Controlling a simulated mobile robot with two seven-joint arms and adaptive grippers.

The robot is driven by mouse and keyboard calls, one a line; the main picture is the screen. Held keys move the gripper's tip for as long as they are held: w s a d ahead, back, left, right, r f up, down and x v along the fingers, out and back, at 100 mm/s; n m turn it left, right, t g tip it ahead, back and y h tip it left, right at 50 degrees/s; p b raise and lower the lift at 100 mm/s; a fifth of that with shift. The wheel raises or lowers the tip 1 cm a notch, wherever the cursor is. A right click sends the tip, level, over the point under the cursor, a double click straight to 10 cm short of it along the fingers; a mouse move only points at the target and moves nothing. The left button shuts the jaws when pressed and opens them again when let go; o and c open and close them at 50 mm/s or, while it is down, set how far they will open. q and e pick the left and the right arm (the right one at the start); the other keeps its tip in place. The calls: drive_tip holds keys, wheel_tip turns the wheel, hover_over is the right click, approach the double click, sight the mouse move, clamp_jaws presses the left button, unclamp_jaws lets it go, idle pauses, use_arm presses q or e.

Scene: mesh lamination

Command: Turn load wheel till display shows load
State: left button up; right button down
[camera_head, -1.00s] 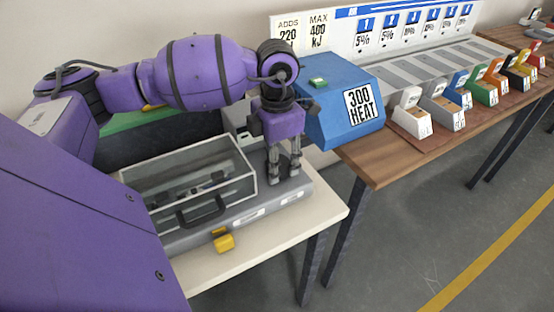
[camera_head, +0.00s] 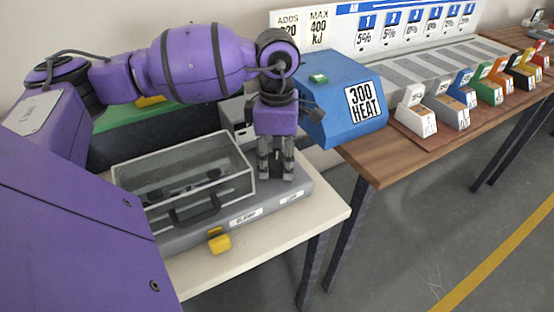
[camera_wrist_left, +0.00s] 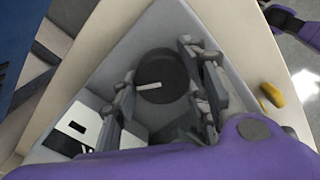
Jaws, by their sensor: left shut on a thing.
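The load wheel (camera_wrist_left: 163,72) is a dark round disc with a white mark, on the grey machine (camera_head: 240,214). In the left wrist view it lies between the fingers of my left gripper (camera_wrist_left: 166,88). In the head view my left gripper (camera_head: 276,172) points down at the machine's right end, shut on the wheel, which the fingers hide there. A white panel with a small black display (camera_wrist_left: 78,127) shows beside the wheel; its reading is too small to make out. A purple and dark part at the upper right of the wrist view may be my right gripper; its fingers are unclear.
A clear-lidded box (camera_head: 185,175) with a dark handle sits on the machine, left of the gripper. A yellow block (camera_head: 220,244) is at its front. A blue "300 HEAT" unit (camera_head: 340,95) stands close behind at the right. Coloured bins line the wooden bench (camera_head: 400,170).

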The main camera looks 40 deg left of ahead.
sight(277, 158)
use_arm(q)
drive_tip(key=shift+w+a+r, duration=0.15)
drive_tip(key=shift+w, duration=0.05)
idle(0.4)
drive_tip(key=o, duration=1.1)
drive_tip(key=shift+s, duration=0.1)
wheel_tip(277, 158, up, 12)
